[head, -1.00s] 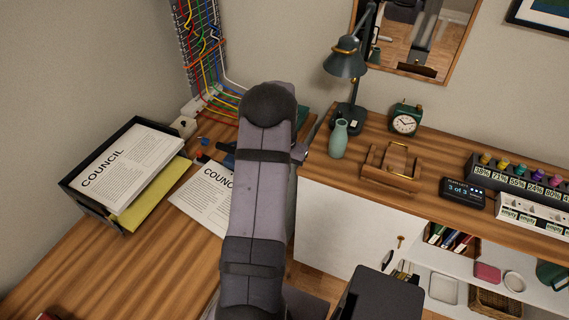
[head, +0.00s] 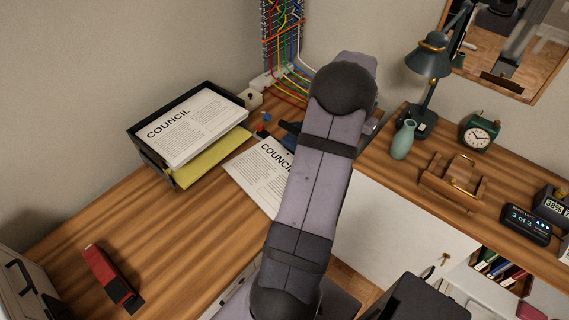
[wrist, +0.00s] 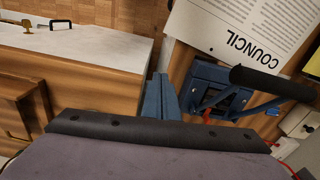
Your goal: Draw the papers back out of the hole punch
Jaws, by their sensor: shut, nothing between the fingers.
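The loose paper headed COUNCIL (head: 262,172) lies flat on the desk; the wrist view shows it upside down (wrist: 235,25), with a dark dot near its headed edge. The blue hole punch (wrist: 215,74), with a black handle bar (wrist: 272,83), stands at that edge. I cannot tell whether the paper is inside its slot. In the head view the punch (head: 290,128) is mostly hidden behind my arm. My gripper (wrist: 162,92) shows as blue fingers in the wrist view, shut and empty, left of the punch and apart from the paper. The head view hides the fingers.
A black tray (head: 160,168) with a COUNCIL stack and a yellow folder stands left of the paper. Coloured cables (head: 284,40) run behind the punch. A red stapler (head: 112,278) lies front left. A green vase (head: 403,139) and lamp (head: 428,62) stand right.

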